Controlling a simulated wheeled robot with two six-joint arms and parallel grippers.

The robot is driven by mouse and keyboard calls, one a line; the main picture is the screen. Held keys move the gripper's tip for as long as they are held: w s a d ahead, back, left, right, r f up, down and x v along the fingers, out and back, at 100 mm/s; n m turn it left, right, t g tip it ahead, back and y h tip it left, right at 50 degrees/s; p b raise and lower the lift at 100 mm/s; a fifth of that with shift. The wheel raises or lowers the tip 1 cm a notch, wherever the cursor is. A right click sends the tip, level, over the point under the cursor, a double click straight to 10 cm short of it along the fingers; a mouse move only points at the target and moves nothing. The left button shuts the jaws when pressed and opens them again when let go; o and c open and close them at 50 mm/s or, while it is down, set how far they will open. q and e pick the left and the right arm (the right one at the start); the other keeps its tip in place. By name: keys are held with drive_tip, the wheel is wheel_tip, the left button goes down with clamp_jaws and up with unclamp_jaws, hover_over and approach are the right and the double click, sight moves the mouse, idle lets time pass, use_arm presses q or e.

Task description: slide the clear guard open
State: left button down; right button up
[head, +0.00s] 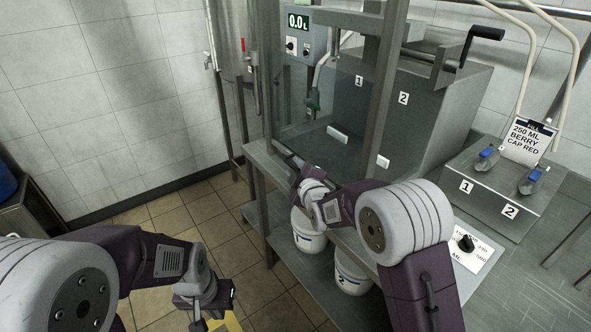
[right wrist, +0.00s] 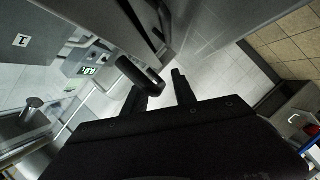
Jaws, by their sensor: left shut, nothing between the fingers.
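The clear guard (head: 300,95) is a see-through panel in the metal frame of the mixer stand, in front of the grey body marked 1 and 2. I cannot tell how far it stands open. My right gripper (head: 297,165) is at the stand's lower front edge, near the guard's lower part. In the right wrist view its fingers (right wrist: 160,92) are apart. A dark rounded bar (right wrist: 140,76) lies close to the left finger, with a gap to the other finger; contact is unclear. My left gripper (head: 212,312) is shut and empty, low over the floor at the bottom.
White buckets (head: 309,235) stand on the lower shelf. A control box (head: 306,38) reads 0.0 L. Tiled floor (head: 150,225) at the left is mostly clear.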

drive_tip(key=shift+c, duration=0.2)
clamp_jaws()
idle(1.1)
